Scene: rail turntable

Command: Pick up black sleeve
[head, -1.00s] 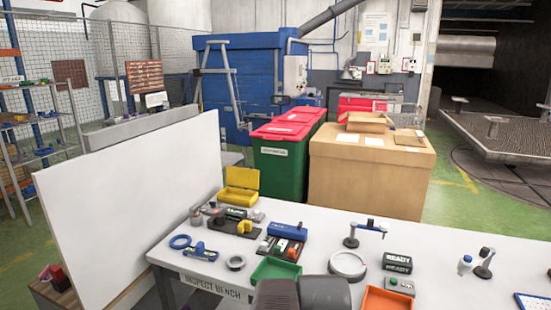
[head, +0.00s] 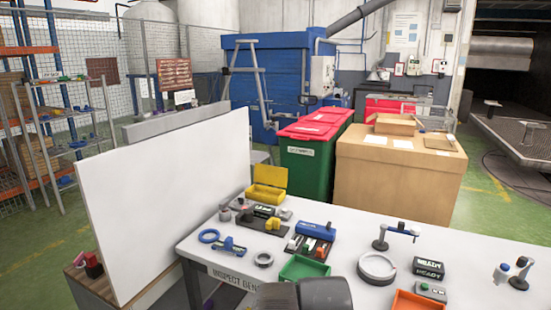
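No object in the head view can be firmly told as the black sleeve. The white inspection bench (head: 345,225) carries small dark parts: a black labelled piece (head: 265,211) on a dark fixture at its left, and black blocks marked READY (head: 428,270) at its right. A grey ring (head: 264,259) lies near the front left edge. Dark rounded parts of my own arm show at the bottom middle and cover some of the bench front. My gripper's fingers are not in view.
On the bench are a yellow open box (head: 268,193), a blue-topped rack (head: 312,238), a green tray (head: 303,268), an orange tray (head: 418,301) and a large ring (head: 376,267). A white panel (head: 170,190) stands left of the bench. A cardboard box (head: 400,180) stands behind.

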